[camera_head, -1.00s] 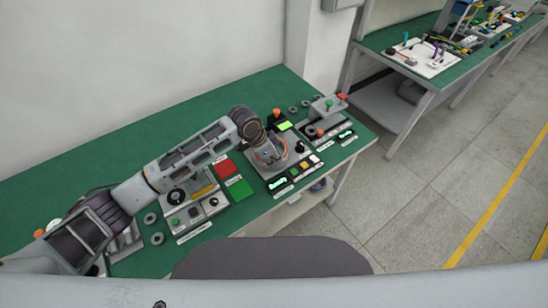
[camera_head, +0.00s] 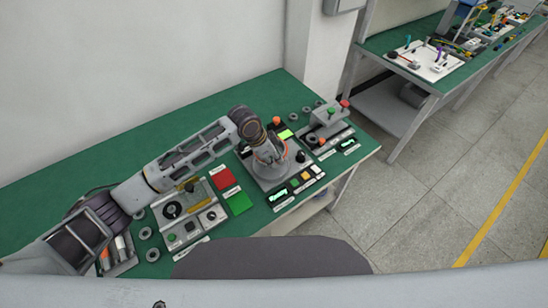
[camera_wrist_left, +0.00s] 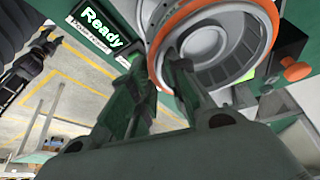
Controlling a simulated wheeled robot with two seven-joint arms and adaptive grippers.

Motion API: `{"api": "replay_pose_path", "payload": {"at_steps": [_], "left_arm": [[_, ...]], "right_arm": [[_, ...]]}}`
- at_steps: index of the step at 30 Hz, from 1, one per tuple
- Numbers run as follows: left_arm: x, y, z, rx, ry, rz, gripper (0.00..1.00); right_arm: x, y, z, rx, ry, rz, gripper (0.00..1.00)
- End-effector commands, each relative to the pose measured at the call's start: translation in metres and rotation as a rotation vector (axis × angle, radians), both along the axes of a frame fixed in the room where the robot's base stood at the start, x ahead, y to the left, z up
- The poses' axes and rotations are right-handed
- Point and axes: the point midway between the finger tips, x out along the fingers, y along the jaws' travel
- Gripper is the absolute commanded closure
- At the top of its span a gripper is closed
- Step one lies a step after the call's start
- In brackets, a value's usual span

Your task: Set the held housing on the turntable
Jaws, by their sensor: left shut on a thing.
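My left gripper (camera_head: 268,158) is over the grey station plate on the green bench, pointing down. Its fingers (camera_wrist_left: 165,75) are shut on the rim of a round grey housing with an orange ring (camera_wrist_left: 215,40), which fills the top of the left wrist view. In the head view a sliver of orange shows around the fingers, but the arm hides most of the housing. The turntable is hidden under the gripper and housing, so I cannot tell whether they touch. My right gripper is not in view.
A lit Ready display (camera_head: 279,195) and several buttons line the station's front edge. A red pad (camera_head: 222,178) and a green pad (camera_head: 239,203) lie to its left. A grey fixture (camera_head: 330,115) stands to its right. Several grey rings lie about the bench.

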Motion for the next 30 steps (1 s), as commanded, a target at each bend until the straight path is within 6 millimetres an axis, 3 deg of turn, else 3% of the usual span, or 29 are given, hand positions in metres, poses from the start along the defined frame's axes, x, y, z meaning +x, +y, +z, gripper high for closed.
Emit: {"api": "replay_pose_path", "payload": {"at_steps": [18, 30], "left_arm": [[0.001, 0.000, -0.026, -0.001, -0.004, 0.000, 1.00], [0.001, -0.001, -0.043, -0.002, -0.003, 0.001, 1.00]], "right_arm": [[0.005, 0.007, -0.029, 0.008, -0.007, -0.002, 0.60], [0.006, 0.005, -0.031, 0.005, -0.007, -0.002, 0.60]]}}
